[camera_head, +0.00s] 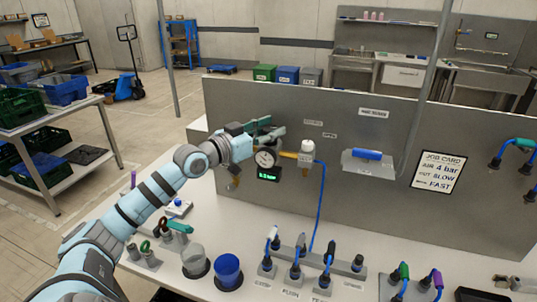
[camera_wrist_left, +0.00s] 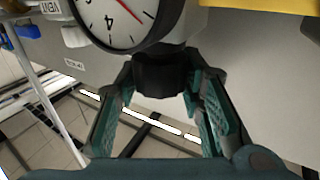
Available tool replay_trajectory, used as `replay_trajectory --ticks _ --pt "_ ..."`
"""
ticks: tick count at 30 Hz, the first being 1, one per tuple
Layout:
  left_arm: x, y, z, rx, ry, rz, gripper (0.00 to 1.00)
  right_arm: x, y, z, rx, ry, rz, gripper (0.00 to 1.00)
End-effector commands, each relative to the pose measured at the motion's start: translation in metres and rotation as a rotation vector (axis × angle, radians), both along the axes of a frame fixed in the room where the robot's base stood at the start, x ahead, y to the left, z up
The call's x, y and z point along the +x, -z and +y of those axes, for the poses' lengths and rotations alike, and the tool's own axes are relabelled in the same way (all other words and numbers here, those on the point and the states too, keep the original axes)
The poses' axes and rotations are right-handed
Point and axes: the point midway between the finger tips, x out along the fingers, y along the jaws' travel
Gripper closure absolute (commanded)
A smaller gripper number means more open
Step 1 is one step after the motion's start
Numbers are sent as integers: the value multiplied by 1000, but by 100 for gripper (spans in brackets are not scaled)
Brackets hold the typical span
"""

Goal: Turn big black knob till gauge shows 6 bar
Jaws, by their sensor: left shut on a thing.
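My left gripper (camera_head: 268,132) is at the upright grey panel, just above the round gauge (camera_head: 265,158). In the left wrist view the gripper (camera_wrist_left: 160,85) is shut on the black knob (camera_wrist_left: 160,72), one green-padded finger on each side. The knob is hidden by the gripper in the head view. The white-faced gauge, with a red needle, shows partly in the left wrist view (camera_wrist_left: 118,18); its top is cut off. A small display (camera_head: 269,174) with green digits sits under the gauge; its digits are too small to read surely. My right gripper is out of view.
A yellow fitting with a white valve (camera_head: 305,152) and blue hose (camera_head: 320,205) is right of the gauge. A job card (camera_head: 438,172) reads "AIR 4 bar". Cups, including a blue one (camera_head: 228,269), and black-handled plugs (camera_head: 298,262) stand on the bench below.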

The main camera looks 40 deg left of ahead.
Motion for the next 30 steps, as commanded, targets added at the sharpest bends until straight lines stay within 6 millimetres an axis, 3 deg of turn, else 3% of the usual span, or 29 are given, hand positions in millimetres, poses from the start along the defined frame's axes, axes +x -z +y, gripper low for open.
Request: replay_trajectory --ticks 1,3,10,21,30 --pt "0 18 1 2 23 2 93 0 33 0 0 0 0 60" --pt "0 17 2 0 65 2 93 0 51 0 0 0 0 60" --pt "1 10 1 -8 241 0 93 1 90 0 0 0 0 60" --pt "1 0 -1 -8 520 6 93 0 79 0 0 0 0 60" --pt "1 3 -2 -3 621 10 93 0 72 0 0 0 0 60"
